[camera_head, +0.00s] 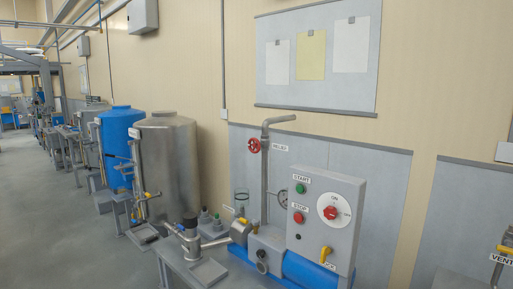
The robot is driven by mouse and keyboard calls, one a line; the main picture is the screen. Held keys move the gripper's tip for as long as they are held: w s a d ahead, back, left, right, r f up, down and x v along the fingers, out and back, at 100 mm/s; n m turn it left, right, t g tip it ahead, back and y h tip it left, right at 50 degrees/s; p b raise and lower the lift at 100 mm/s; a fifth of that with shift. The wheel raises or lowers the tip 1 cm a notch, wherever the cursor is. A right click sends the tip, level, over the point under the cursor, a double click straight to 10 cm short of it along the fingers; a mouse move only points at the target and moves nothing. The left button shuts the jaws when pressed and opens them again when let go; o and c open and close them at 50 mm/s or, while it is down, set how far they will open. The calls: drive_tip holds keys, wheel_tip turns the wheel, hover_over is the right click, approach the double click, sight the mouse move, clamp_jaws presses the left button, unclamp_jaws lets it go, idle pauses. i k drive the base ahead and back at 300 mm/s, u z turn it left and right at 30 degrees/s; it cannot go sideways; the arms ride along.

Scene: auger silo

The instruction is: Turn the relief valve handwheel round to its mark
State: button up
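The relief valve handwheel (254,146) is a small red wheel on a grey vertical pipe (265,180) against the wall panel. A white "RELIEF" label (280,148) sits just right of it. The wheel's mark is too small to make out, so I cannot tell how the wheel stands to it. My gripper is not seen in this view.
Right of the pipe stands a grey control box (328,215) with a green start button (300,188), a red stop button (298,218) and a red rotary switch (330,213). A blue motor (308,271) lies below. Steel (168,165) and blue (118,150) tanks stand left. Floor at left is clear.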

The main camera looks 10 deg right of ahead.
sight(258, 145)
drive_tip(key=u, duration=0.5)
drive_tip(key=i, duration=0.95)
drive_tip(key=u, duration=0.55)
drive_tip(key=i, duration=1.7)
drive_tip(key=z, duration=0.5)
